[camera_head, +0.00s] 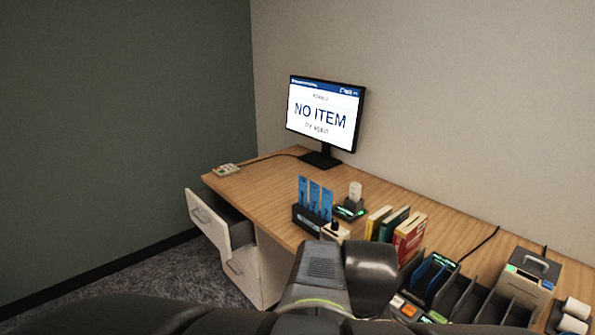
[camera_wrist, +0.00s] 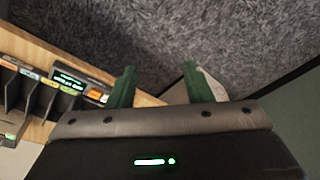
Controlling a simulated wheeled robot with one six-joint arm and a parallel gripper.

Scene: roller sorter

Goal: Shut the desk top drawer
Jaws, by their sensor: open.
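The wooden desk (camera_head: 265,185) runs along the back wall. Its white top drawer (camera_head: 212,220) is pulled out at the desk's left end, with its dark inside showing. A lower white drawer (camera_head: 243,268) sits beneath it, and the top drawer sticks out farther. In the wrist view, my gripper (camera_wrist: 158,85) is open and empty, its two green fingers apart over grey carpet and the desk's edge. In the head view, my arm fills the bottom, in front of the desk. My fingertips do not show there, and I see no contact with the drawer.
A monitor (camera_head: 323,115) reading "NO ITEM" stands on the desk. A blue-card holder (camera_head: 313,203), books (camera_head: 409,238) and a dark slotted sorter (camera_head: 470,300) line the desk to the right. Grey carpet (camera_head: 150,284) left of the drawers is clear, up to the dark green wall.

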